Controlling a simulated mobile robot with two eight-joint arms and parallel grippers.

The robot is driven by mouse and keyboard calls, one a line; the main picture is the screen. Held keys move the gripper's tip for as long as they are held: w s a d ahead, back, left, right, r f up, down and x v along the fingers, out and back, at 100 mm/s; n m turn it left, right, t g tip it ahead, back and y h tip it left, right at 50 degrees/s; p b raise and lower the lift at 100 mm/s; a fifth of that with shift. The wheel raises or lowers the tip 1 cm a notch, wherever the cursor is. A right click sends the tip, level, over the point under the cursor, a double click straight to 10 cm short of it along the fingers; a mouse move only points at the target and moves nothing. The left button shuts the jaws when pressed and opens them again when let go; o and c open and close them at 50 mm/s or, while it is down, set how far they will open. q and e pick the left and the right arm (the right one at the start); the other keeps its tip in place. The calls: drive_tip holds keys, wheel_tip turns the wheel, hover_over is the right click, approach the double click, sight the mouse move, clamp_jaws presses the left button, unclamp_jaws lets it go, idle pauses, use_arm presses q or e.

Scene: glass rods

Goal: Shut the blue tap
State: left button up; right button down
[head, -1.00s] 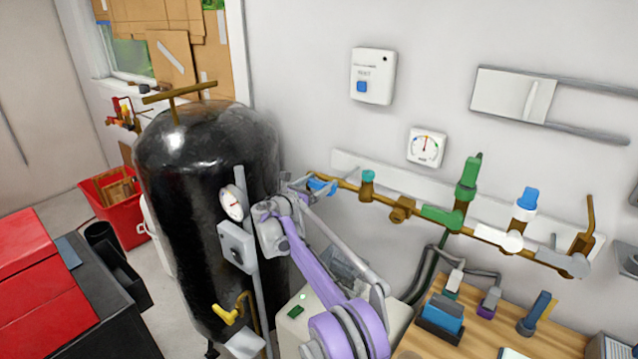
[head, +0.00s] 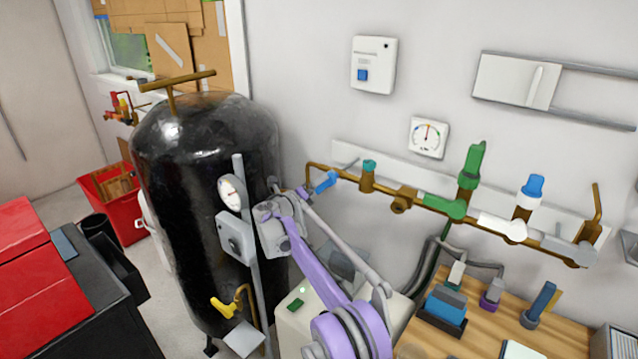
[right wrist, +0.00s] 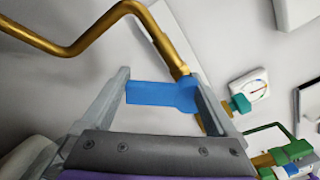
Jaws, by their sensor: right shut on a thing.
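The blue tap (head: 326,182) sits at the left end of the brass pipe (head: 385,190) on the wall. In the head view its handle slants down to the left towards my right gripper (head: 304,193). In the right wrist view the blue handle (right wrist: 160,93) lies across the space between the two grey fingers of my right gripper (right wrist: 162,78), which is shut on it. The fingers hide the ends of the handle in part. My left gripper is out of view.
A black tank (head: 195,190) with a dial stands close left of my right arm. Other taps on the pipe include a green one (head: 473,165) and a pale-blue-capped one (head: 531,188). A wooden bench (head: 480,335) with small tools is below.

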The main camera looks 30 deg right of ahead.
drive_tip(key=n+b, duration=0.1)
drive_tip(key=n, duration=0.1)
drive_tip(key=s+f+n, duration=0.1)
drive_tip(key=n, duration=0.1)
drive_tip(key=shift+d+f+b, duration=0.15)
drive_tip(key=shift+f+b, duration=0.05)
drive_tip(key=shift+b, duration=0.15)
drive_tip(key=shift+s+d+f+n+b, duration=0.1)
drive_tip(key=shift+s+n+b, duration=0.2)
drive_tip(key=shift+n, duration=0.55)
drive_tip(key=shift+s+d+f+n+b, duration=0.15)
drive_tip(key=shift+n+b, duration=0.1)
drive_tip(key=shift+n, duration=0.6)
drive_tip(key=shift+r, duration=0.1)
